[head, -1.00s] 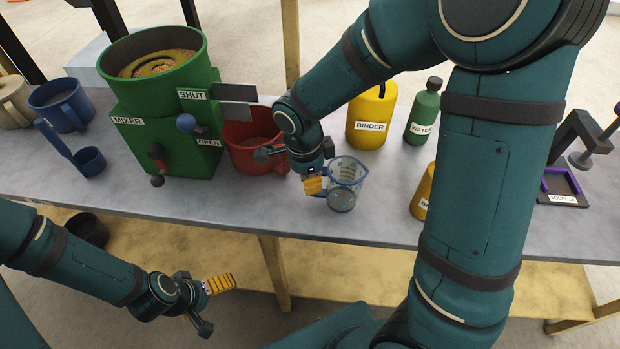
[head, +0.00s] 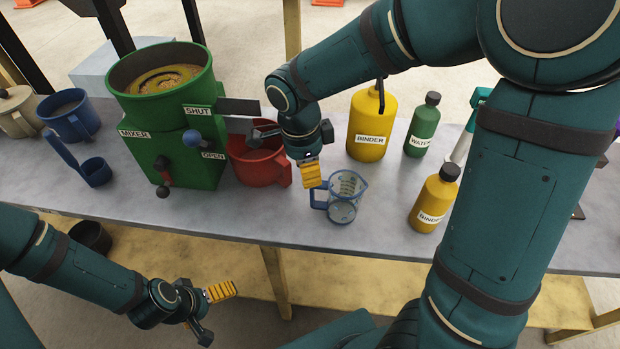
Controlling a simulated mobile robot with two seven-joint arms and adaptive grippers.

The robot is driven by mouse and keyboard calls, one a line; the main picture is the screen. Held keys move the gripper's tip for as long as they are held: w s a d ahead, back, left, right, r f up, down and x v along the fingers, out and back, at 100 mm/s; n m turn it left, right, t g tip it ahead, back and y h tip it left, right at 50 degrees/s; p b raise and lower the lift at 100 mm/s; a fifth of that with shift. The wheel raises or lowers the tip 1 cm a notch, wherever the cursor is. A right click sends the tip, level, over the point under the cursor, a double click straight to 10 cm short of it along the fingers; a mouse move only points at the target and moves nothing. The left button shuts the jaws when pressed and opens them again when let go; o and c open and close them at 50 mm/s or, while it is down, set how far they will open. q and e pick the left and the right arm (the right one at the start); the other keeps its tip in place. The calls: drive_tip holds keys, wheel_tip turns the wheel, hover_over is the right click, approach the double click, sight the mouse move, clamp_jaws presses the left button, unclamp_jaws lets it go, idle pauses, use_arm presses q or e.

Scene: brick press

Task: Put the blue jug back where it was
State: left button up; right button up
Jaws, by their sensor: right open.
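The blue jug (head: 345,199) is a clear measuring jug with a blue rim and handle. It stands upright on the grey bench near its front edge, handle to the left. My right gripper (head: 285,158) is open, just up and left of the jug; its yellow-padded finger is close above the handle, and I cannot tell whether they touch. My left gripper (head: 212,312) looks open and empty, low in front of the bench.
The green mixer (head: 170,155) and a red pot (head: 256,168) stand left of the jug. A large yellow binder bottle (head: 371,120), a green water bottle (head: 422,128) and a smaller binder bottle (head: 434,200) stand right. Blue cups (head: 70,118) are far left.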

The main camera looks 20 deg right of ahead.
wheel_tip(320, 180, up, 4)
drive_tip(key=shift+a+f+p, duration=0.1)
drive_tip(key=shift+a+p, duration=0.05)
drive_tip(key=shift+p, duration=0.15)
idle(0.4)
